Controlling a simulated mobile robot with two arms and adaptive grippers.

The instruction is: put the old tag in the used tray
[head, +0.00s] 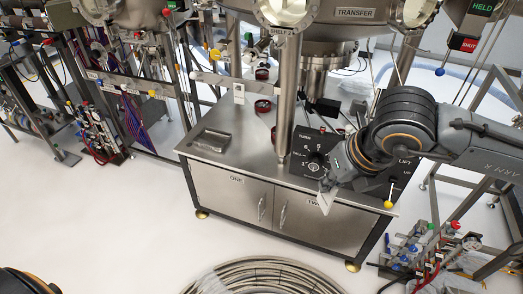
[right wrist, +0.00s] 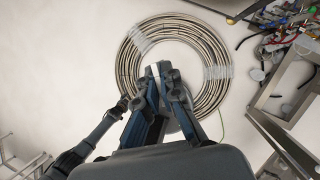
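A small pale tag (head: 326,200) hangs at the tip of my right gripper (head: 333,184), in front of the cabinet's upper front edge. In the right wrist view my right gripper (right wrist: 158,80) has its fingers together on the pale tag (right wrist: 155,68), seen nearly edge-on. Any writing on it is too small to read. A shallow metal tray (head: 212,140) lies on the left part of the cabinet top, left of the gripper, and looks empty. Another white tag (head: 239,93) hangs below the horizontal bar. My left gripper is not seen.
The steel cabinet (head: 232,190) carries a post (head: 286,95) between the tray and my right gripper. A black dial panel (head: 314,155) lies by the gripper. A yellow-knobbed lever (head: 388,204) stands to its right. A hose coil (head: 265,268) lies on the floor.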

